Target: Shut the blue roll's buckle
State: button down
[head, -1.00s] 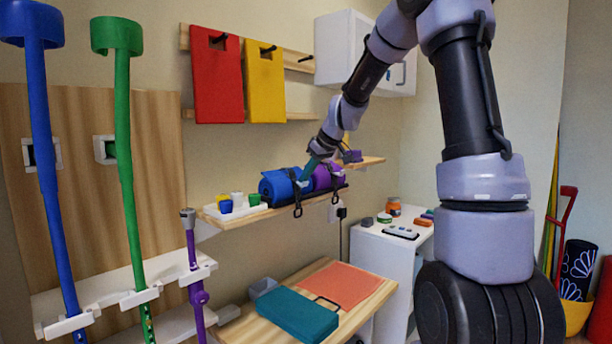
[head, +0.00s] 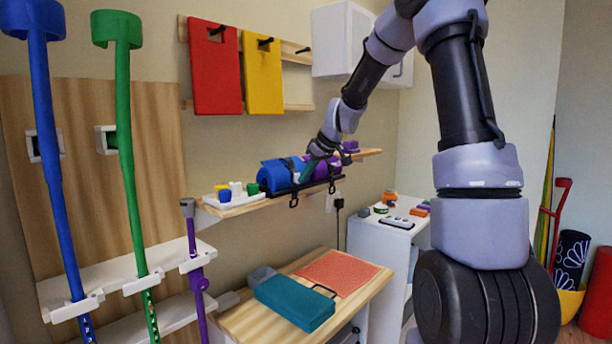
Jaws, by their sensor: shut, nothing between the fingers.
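The blue roll (head: 273,178) lies on the wooden wall shelf (head: 250,206). A dark strap (head: 294,197) runs around its right part and hangs below the shelf edge. The picture is too small to tell whether its buckle is open or shut. My gripper (head: 303,172) is shut and empty, pointing down at the right end of the blue roll, close to the strap. I cannot tell whether it touches. A purple roll (head: 320,166) with its own hanging strap (head: 332,185) lies to the right, partly hidden by my gripper and wrist.
A white tray (head: 238,203) with small coloured cups stands left of the blue roll. Red (head: 214,70) and yellow (head: 263,80) boards hang above.

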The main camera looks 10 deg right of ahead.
jog(key=shift+r, duration=0.8)
jog(key=shift+a+r, duration=0.1)
jog(key=shift+r, duration=0.35)
jog(key=s+d, duration=0.5)
jog(key=s, duration=0.2)
jog(key=shift+s+d+f, duration=0.15)
jog(key=shift+s+d, duration=0.15)
jog(key=shift+d, duration=0.05)
jog(key=shift+s, duration=0.1)
